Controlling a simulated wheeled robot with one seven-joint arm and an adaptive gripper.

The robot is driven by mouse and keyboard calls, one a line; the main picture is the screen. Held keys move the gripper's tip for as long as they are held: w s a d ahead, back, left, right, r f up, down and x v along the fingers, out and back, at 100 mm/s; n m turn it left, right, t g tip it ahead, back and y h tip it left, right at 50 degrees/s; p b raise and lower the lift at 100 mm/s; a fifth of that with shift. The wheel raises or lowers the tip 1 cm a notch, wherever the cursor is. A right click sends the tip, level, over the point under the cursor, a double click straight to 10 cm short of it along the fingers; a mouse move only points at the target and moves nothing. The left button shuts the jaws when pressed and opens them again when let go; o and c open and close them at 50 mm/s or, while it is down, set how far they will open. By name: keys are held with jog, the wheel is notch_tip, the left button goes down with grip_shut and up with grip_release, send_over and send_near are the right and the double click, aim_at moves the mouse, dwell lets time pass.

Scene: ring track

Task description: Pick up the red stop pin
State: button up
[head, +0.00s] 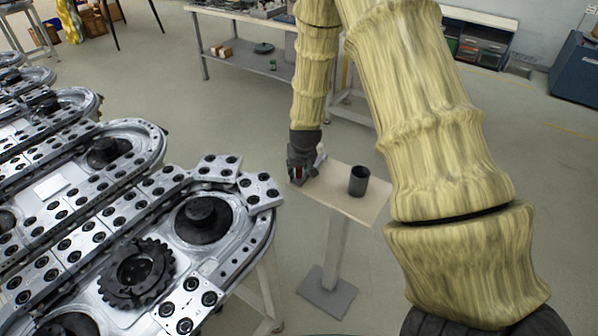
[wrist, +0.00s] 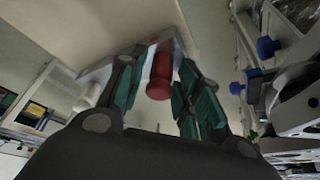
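The red stop pin (wrist: 160,76) shows in the wrist view between my two green-padded fingers, its rounded end facing the camera. A narrow gap seems to show on each side of it, so I do not see the fingers pressing on it. My gripper (wrist: 160,92) is open around the pin. In the head view my gripper (head: 300,174) is low at the left end of a small stand's top (head: 338,196). Only a speck of red shows there, and the fingers mostly hide the pin.
A dark cup (head: 358,181) stands on the same small top, right of my gripper. The metal ring track (head: 262,222) with black bolts and a gear fills the left. Blue knobs (wrist: 266,47) show at the right of the wrist view. A workbench (head: 250,27) stands behind.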

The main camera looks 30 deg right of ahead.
grip_shut()
